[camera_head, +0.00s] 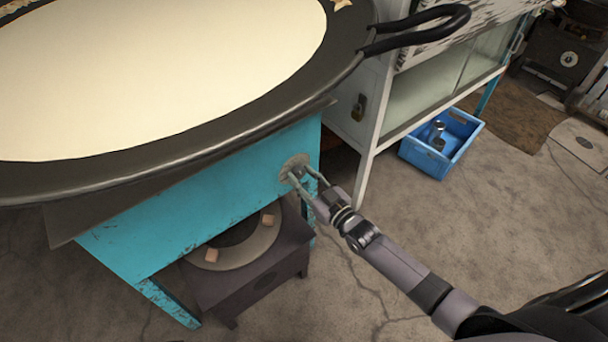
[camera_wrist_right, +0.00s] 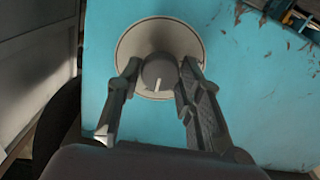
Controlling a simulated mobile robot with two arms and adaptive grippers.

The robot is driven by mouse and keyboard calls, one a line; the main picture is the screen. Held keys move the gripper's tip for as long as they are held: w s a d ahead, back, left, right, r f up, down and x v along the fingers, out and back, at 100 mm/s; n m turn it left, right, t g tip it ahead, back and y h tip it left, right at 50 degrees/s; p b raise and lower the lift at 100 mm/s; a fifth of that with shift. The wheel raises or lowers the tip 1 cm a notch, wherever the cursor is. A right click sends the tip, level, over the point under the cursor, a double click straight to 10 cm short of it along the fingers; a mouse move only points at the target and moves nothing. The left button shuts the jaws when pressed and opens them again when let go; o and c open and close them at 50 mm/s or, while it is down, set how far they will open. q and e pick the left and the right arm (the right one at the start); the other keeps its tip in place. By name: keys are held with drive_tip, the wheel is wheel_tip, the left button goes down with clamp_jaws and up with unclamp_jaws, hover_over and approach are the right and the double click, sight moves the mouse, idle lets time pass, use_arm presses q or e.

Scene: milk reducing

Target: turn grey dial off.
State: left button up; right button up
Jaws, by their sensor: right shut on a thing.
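The grey dial (camera_wrist_right: 160,73) is a round knob with a white mark, set on a pale round plate (camera_wrist_right: 143,45) on the turquoise panel. In the right wrist view its white mark points toward the bottom of the picture. My right gripper (camera_wrist_right: 157,76) has one finger on each side of the knob and is shut on it. In the head view the right gripper (camera_head: 297,175) reaches the dial's plate (camera_head: 291,163) on the turquoise stand (camera_head: 235,180), and the fingers partly hide the knob. My left gripper is not in view.
A wide black pan (camera_head: 200,145) full of pale liquid sits on the stand, its handle (camera_head: 425,30) reaching right. A burner (camera_head: 245,250) stands below. A white glass-fronted cabinet (camera_head: 375,110) and a blue crate (camera_head: 425,165) are to the right. Floor around my right arm is clear.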

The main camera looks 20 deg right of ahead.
drive_tip(key=shift+m, duration=0.6)
drive_tip(key=shift+f, duration=0.1)
drive_tip(key=o, duration=1.2)
drive_tip(key=v, duration=1.2)
